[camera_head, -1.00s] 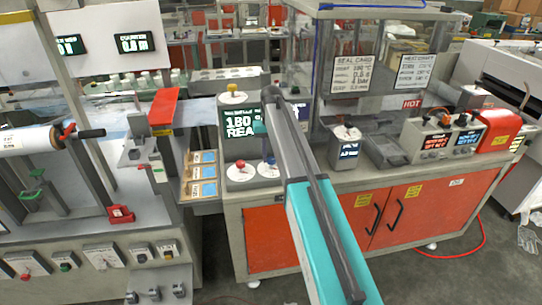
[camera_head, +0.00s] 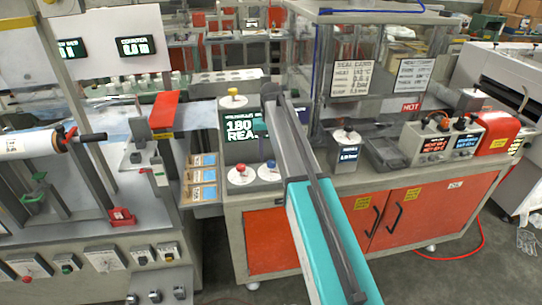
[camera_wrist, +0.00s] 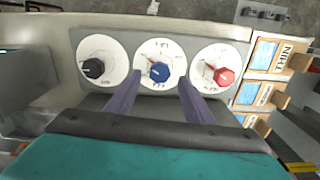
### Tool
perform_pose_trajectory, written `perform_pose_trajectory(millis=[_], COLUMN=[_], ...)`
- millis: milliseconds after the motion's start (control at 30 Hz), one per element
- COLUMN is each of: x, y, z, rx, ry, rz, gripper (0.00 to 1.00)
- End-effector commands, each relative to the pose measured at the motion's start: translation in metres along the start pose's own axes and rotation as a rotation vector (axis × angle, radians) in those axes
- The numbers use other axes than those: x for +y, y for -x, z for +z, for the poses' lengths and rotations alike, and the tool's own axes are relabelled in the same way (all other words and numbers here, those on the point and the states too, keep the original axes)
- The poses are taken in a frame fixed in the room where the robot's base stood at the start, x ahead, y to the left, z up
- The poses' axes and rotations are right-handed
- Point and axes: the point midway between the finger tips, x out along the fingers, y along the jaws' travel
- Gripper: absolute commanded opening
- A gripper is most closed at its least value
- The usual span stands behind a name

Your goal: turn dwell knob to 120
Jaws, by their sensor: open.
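In the wrist view a grey panel (camera_wrist: 120,45) carries three knobs on white dials: a black knob (camera_wrist: 93,68), a blue knob (camera_wrist: 159,72) and a red knob (camera_wrist: 224,76). The dial lettering is too small to tell which is the dwell knob. My gripper (camera_wrist: 160,80) is open, with one finger to each side of the blue knob's lower part and no clear contact. In the head view the red knob (camera_head: 240,166) and blue knob (camera_head: 271,165) show left of my arm; the black knob is hidden. My gripper's tips are not clear there.
A dark display (camera_head: 240,134) reading about 180 stands behind the knobs. Label cards (camera_head: 203,176) lie left of the panel. A clear-walled enclosure (camera_head: 375,60) and a control box (camera_head: 450,145) stand to the right on the bench with orange doors (camera_head: 375,215).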

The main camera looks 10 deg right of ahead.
Motion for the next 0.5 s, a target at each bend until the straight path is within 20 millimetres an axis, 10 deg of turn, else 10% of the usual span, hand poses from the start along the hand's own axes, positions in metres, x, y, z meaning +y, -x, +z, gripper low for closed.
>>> perform_pose_trajectory(millis=[500], x=[-0.001], y=[0.072], z=[0.0], rx=[0.0], ry=[0.0], rz=[0.0], gripper=[0.48])
